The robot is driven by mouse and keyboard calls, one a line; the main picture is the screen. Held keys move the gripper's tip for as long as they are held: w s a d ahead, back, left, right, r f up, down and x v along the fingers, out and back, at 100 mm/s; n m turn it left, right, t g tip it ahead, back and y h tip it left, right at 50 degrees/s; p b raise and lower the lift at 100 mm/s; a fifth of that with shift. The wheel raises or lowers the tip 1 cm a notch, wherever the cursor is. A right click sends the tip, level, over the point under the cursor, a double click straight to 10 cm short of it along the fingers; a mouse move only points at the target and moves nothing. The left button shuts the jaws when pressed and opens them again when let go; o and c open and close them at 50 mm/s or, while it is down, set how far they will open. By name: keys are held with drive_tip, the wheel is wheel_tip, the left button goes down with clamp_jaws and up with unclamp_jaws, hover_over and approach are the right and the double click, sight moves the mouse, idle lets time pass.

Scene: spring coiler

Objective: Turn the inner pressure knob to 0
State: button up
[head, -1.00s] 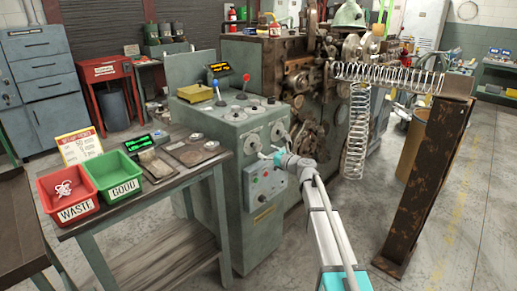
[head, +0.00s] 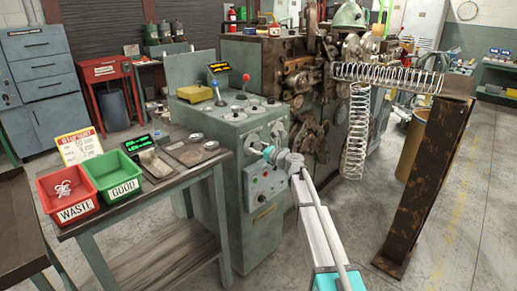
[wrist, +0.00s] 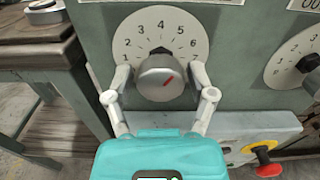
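A round white dial (wrist: 130,32) with printed numbers is on the grey-green machine panel, and a silver knob (wrist: 155,88) with a red line sits at its centre. The dial is also the left one on the machine front in the head view (head: 251,143). My gripper (wrist: 160,76) is open, with one finger on each side of the knob and visible gaps between fingers and knob. The 0 mark is not visible. In the head view my gripper (head: 262,149) is at this dial.
A second dial with a black knob (wrist: 308,63) is to the right. Below right is a red knob on a yellow base (wrist: 268,164). A bench (head: 160,200) with red (head: 68,198) and green bins (head: 115,177) stands left. A rusty post (head: 428,180) stands right.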

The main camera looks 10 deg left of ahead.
drive_tip(key=c, duration=0.7)
drive_tip(key=shift+d, duration=0.15)
